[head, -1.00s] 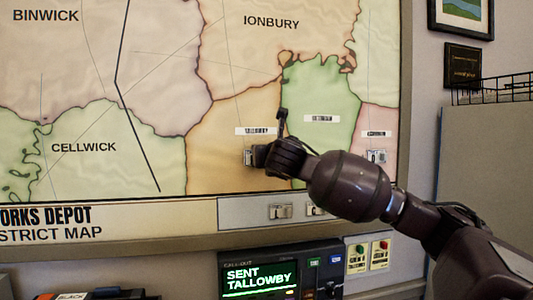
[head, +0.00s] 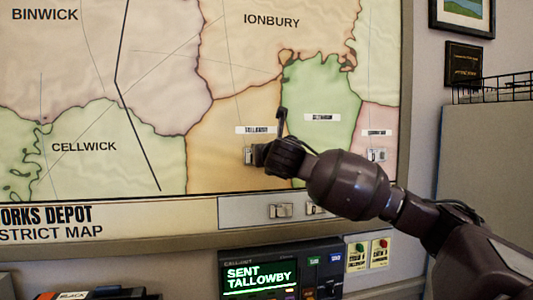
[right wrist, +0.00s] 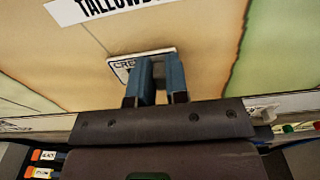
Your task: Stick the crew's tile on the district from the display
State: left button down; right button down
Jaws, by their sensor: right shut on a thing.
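The wall map has an orange district (head: 218,115) with a white label (head: 256,130); in the right wrist view the label (right wrist: 105,6) reads "TALLOWB", cut off by the frame edge. The display (head: 258,277) reads "SENT TALLOWBY". A white tile (right wrist: 122,67) with letters starting "CRE" is at the map's orange area just below that label. My right gripper (head: 257,155) is shut on this tile. Its blue fingers (right wrist: 156,80) cover part of the tile. The tile looks flat against the map, but full contact cannot be told. My left gripper is out of view.
Another tile (head: 376,156) is on the pink district at right. A tile (head: 280,211) sits on the strip (head: 240,212) under the map, with another partly behind my arm. Green and red buttons (head: 367,254) are below. A grey cabinet (head: 488,180) stands at right.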

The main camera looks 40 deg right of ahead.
jog(key=c, duration=1)
grip_release()
jog(key=shift+c, duration=0.2)
jog(key=b+v, duration=0.2)
jog(key=v, duration=0.8)
jog(key=shift+s+a, duration=0.2)
jog(key=shift+s, duration=0.2)
